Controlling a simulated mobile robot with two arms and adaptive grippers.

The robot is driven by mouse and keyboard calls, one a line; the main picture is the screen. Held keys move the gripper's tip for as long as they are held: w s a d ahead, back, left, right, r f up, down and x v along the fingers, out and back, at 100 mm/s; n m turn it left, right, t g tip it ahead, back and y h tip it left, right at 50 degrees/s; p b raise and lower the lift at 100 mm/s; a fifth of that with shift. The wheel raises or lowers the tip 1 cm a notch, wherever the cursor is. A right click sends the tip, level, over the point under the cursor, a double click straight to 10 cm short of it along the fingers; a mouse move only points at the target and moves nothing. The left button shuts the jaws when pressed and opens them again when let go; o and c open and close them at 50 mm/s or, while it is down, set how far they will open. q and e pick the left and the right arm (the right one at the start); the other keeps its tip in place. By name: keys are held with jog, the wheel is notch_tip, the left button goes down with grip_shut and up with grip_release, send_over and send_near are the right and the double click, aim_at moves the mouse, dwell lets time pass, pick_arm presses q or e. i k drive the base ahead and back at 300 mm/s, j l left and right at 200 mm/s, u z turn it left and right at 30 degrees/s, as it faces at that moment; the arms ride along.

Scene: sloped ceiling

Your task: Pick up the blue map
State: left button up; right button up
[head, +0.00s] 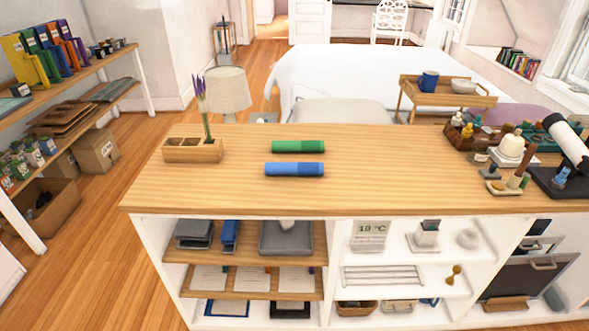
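A blue rolled map (294,169) lies across the wooden counter top (380,185), near its middle. A green roll (298,147) lies parallel just behind it, with a narrow gap between them. Nothing rests on the blue map. Neither of my grippers shows in the head view.
A wooden organizer (193,150) with purple stems stands left on the counter. At the right are small bottles, a white telescope (566,141) and other small items. The counter in front of and right of the rolls is clear. Open shelves (245,285) lie below it.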

aim_at(271, 168)
jog(key=i+j+z, duration=0.1)
jog(key=i+j, duration=0.15)
jog(key=i+j+z, duration=0.15)
jog(key=j, duration=0.25)
jog(key=i+j+z, duration=0.1)
jog(key=i+j, duration=0.2)
